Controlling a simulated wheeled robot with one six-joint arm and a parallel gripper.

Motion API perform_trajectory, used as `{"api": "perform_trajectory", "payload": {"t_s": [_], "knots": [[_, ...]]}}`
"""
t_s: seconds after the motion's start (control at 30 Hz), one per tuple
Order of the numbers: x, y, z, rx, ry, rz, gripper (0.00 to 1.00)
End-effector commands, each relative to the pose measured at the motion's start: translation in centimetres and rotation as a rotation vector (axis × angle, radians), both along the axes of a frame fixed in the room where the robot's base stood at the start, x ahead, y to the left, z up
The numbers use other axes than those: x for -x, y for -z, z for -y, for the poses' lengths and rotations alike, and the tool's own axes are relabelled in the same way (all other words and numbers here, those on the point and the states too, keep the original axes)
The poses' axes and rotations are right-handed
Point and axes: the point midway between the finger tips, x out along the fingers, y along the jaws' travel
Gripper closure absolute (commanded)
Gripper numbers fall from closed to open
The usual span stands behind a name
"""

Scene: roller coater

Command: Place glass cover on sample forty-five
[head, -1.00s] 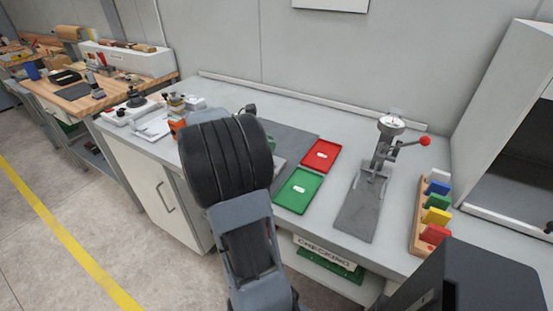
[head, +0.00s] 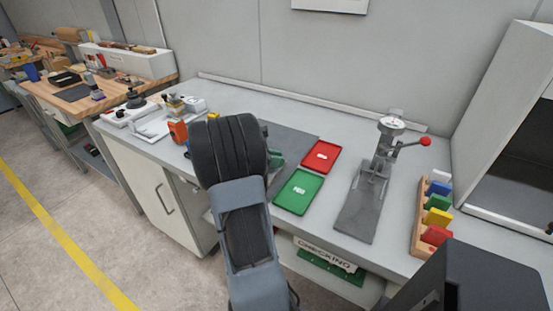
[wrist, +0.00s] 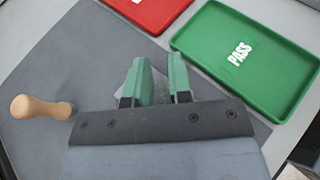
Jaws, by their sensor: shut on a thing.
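My gripper (wrist: 160,64) has two green fingers with a narrow gap between them, over the dark grey mat (wrist: 75,60) in the wrist view. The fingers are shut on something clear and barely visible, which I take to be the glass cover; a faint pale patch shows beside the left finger. In the head view my arm hides most of the gripper, and only a bit of green shows at its right side. I cannot make out sample forty-five in either view.
A wooden-handled tool (wrist: 40,107) lies left of my gripper. A green PASS tray (head: 299,192) and a red tray (head: 321,157) lie to the right. Beyond them stand a lever press (head: 375,180) and a rack of coloured blocks (head: 433,215). An orange item (head: 178,132) is to the left.

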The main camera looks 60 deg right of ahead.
Motion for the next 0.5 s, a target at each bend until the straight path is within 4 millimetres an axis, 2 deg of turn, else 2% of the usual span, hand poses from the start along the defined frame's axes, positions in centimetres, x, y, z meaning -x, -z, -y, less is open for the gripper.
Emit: {"api": "perform_trajectory", "payload": {"t_s": [0.17, 0.2, 0.43, 0.5], "knots": [[-0.01, 0.16, -0.01, 0.0, 0.0, 0.0, 1.0], [0.0, 0.22, 0.0, 0.0, 0.0, 0.0, 0.79], [0.0, 0.16, -0.01, 0.0, 0.0, 0.0, 0.57], [0.01, 0.16, -0.01, 0.0, 0.0, 0.0, 0.55]]}}
